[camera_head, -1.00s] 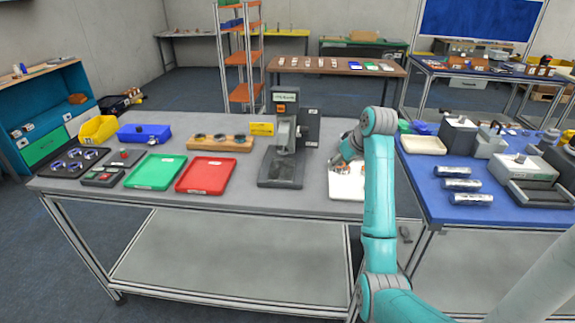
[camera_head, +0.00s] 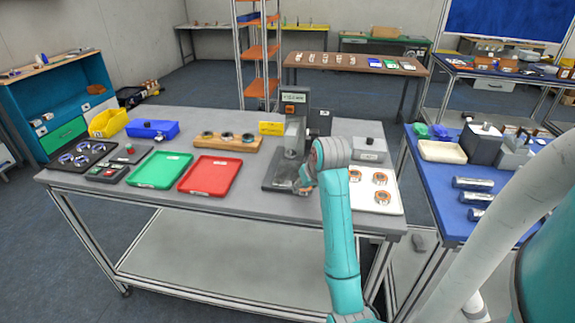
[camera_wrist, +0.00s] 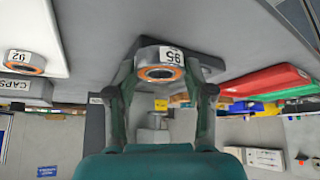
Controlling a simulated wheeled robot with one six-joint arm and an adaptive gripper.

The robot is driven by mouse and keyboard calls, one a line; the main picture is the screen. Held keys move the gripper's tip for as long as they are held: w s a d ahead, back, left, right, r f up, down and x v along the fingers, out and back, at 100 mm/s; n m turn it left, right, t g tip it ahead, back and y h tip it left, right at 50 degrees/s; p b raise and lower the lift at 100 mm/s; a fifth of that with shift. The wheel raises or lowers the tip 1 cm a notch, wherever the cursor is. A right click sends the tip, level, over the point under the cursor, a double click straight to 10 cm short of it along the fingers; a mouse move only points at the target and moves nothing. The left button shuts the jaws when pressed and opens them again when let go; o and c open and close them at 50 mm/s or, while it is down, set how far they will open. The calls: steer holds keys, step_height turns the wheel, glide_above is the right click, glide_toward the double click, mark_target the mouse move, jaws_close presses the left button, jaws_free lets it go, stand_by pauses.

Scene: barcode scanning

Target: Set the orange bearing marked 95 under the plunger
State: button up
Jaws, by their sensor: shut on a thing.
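The orange bearing marked 95 (camera_wrist: 160,66) is a grey ring with an orange inner ring and a white label. My gripper (camera_wrist: 161,80) is shut on it, one finger on each side, in the wrist view. In the head view my gripper (camera_head: 304,187) is at the front right of the press, over or beside its dark base (camera_head: 276,184). The press (camera_head: 294,110) has an upright column with a label on top. My wrist partly hides the base, and the plunger tip and the held bearing are hard to make out there.
A white board (camera_head: 393,207) with several orange bearings lies right of the press. A bearing marked 92 (camera_wrist: 22,62) shows in the wrist view. A red tray (camera_head: 208,176) and a green tray (camera_head: 160,170) lie left of the press. A wooden holder (camera_head: 240,144) stands behind them.

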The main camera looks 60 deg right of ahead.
mark_target(289, 168)
steer(key=w+d, duration=0.2)
steer(key=w, duration=0.1)
steer(key=w+d, duration=0.3)
steer(key=w, duration=0.1)
steer(key=w+d, duration=0.3)
steer(key=shift+w, duration=0.15)
steer(key=shift+f, duration=0.3)
steer(key=shift+f, duration=0.1)
steer(key=o, duration=1.3)
steer(key=shift+c, duration=0.2)
